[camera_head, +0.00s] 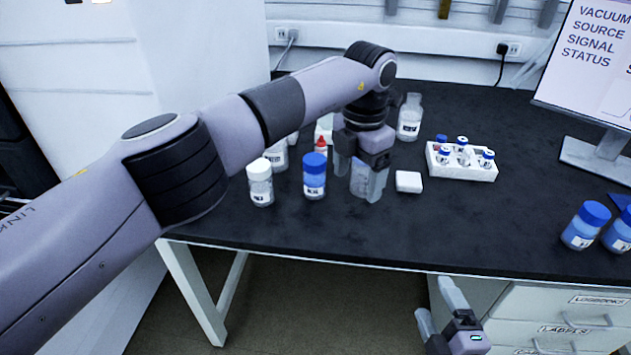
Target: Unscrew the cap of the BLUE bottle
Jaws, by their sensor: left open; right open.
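A bottle with a blue cap and blue contents (314,178) stands upright near the table's front edge, left of centre. My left gripper (358,177) is open, pointing down just right of this bottle. Another bottle (359,180) shows between or behind its fingers; I cannot tell which, and its top is hidden. My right gripper (437,308) is open and empty, below the table's front edge. Two more blue-capped blue bottles stand at the right edge, one whole (580,228) and one cut off by the frame (620,234).
A white-capped bottle (260,184) stands left of the blue one, with a red-tipped bottle (321,146) behind. A clear bottle (410,118), a small white block (408,182), a white vial rack (470,171) and a monitor (595,75) stand right. The black tabletop (430,230) is clear in front.

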